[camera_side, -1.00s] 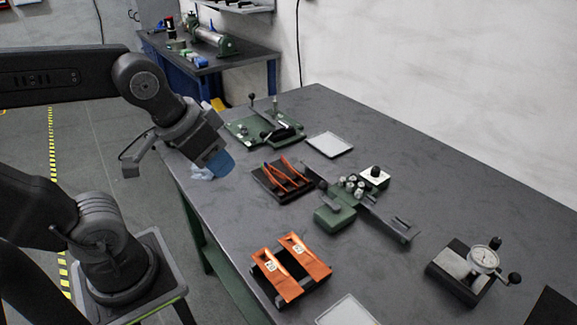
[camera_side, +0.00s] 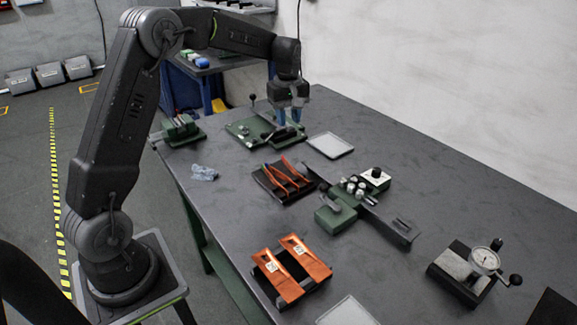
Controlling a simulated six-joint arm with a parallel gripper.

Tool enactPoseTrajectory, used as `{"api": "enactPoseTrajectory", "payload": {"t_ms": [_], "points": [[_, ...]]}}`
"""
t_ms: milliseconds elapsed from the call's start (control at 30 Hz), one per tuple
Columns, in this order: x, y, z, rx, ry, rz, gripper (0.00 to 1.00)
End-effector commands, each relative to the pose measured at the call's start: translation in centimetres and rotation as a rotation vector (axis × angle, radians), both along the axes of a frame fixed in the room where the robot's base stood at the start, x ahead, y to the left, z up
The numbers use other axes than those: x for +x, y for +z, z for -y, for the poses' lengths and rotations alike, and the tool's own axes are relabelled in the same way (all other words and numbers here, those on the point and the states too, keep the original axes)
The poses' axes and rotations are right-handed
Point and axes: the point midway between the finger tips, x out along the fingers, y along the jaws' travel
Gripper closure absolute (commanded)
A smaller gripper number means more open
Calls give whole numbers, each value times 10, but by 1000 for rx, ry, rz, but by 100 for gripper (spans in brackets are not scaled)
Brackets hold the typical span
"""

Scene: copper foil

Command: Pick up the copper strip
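Two flat copper-orange pieces with white labels, the left one (camera_side: 277,281) and the right one (camera_side: 308,262), lie side by side on a black holder near the front of the table. I cannot tell which, if either, is the copper strip. My gripper (camera_side: 289,117) points down at the back of the table, over the right part of a green fixture (camera_side: 243,133), far from these pieces. The fingers hide part of the fixture.
A black tray (camera_side: 262,184) with orange-handled tools and a white-topped plate (camera_side: 330,145) lie near the fixture. A green device with metal cylinders (camera_side: 338,214) is mid-table. A dial gauge (camera_side: 484,260) stands at right. A crumpled bluish cloth (camera_side: 203,173) lies at the left edge.

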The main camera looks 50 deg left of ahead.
Motion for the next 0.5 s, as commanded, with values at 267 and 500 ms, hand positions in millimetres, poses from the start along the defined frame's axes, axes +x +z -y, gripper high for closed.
{"api": "enactPoseTrajectory", "payload": {"t_ms": [267,500], "points": [[8,-32,-13,-11,68,-26,67],[7,-78,-12,-10,66,-25,67]]}}
